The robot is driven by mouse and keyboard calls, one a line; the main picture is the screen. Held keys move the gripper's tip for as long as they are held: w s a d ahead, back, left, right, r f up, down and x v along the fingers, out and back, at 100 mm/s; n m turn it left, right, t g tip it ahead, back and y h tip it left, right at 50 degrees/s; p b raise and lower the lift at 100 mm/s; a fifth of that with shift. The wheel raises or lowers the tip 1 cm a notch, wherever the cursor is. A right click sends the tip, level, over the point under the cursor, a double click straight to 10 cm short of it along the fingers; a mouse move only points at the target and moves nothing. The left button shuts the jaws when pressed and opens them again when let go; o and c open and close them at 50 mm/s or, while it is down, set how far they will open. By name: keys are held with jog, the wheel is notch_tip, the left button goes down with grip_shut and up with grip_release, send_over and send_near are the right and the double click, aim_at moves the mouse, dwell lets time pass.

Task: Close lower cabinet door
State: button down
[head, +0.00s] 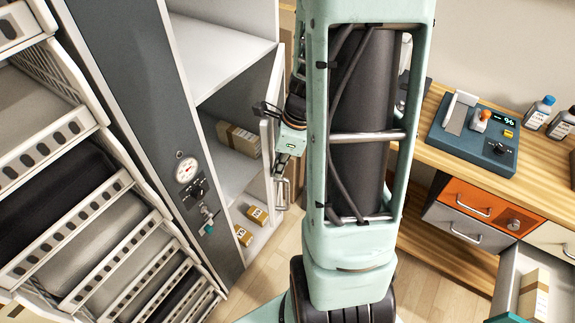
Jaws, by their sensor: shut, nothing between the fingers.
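The lower cabinet door (267,141) is a pale panel that stands open, seen almost edge-on, at the right side of the cabinet. Its metal bar handle (286,193) shows low on the door's right side. My gripper (281,174) is shut and empty, pointing down close by the door's outer side, just above the handle. I cannot tell whether it touches the door. My own arm column hides what lies to the right of the door.
A grey panel with a gauge (187,169) and a white rack (90,245) stand left. A wooden bench (440,151) with an open drawer (508,276) stands right.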

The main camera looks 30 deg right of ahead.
jog(key=w+a+m+p, duration=0.1)
jog(key=w+a+p, duration=0.3)
jog(key=w+a, duration=0.4)
jog(key=shift+w+a, duration=0.25)
jog(key=shift+a, duration=0.4)
